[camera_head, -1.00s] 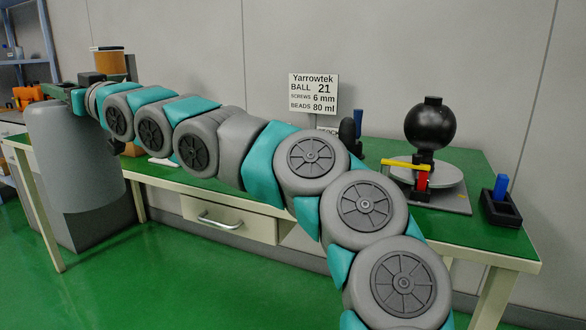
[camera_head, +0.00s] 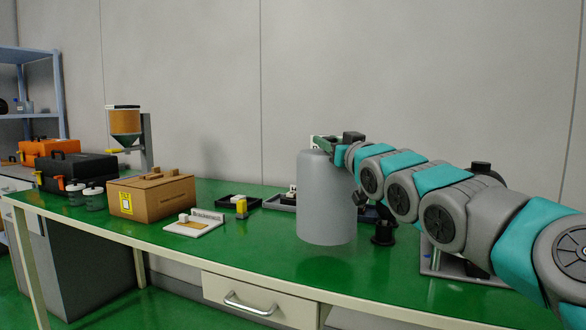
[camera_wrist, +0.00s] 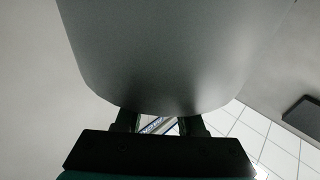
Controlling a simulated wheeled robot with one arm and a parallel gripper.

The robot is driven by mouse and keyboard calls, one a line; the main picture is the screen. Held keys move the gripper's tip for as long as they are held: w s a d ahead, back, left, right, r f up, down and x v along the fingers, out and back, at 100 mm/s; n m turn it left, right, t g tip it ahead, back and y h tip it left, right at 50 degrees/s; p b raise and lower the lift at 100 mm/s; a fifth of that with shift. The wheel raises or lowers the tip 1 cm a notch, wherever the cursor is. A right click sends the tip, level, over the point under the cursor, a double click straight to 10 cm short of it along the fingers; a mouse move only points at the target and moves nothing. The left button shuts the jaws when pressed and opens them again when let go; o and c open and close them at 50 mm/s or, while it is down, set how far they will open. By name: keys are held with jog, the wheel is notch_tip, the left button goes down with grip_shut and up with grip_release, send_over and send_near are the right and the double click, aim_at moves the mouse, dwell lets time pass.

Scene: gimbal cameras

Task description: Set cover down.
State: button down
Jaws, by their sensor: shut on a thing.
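The cover (camera_head: 327,210) is a plain grey, upright cylinder with a rounded top, over the middle of the green bench in the head view. My gripper (camera_head: 332,146) is shut on its top. The cover fills the upper part of the wrist view (camera_wrist: 170,55), with the gripper fingers (camera_wrist: 158,122) just below it. The fingertips' grip is partly hidden.
A cardboard box (camera_head: 150,197), jars (camera_head: 93,197) and dark and orange cases stand left on the bench (camera_head: 270,255). A white board (camera_head: 193,226) lies nearer. A black stand (camera_head: 383,233) is close right of the cover. Bare green surface lies in front.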

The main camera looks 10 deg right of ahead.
aim_at(327, 186)
jog(key=w+a+f+b, duration=0.2)
jog(key=w+a+f, duration=0.2)
jog(key=w+a, duration=0.4)
jog(key=shift+w+a+f, duration=0.2)
jog(key=shift+a+f, duration=0.05)
jog(key=shift+f, duration=0.1)
jog(key=shift+f+b, duration=0.15)
jog(key=shift+b, duration=0.2)
jog(key=c, duration=0.5)
grip_release()
jog(key=b+v, duration=0.1)
jog(key=v, duration=1.1)
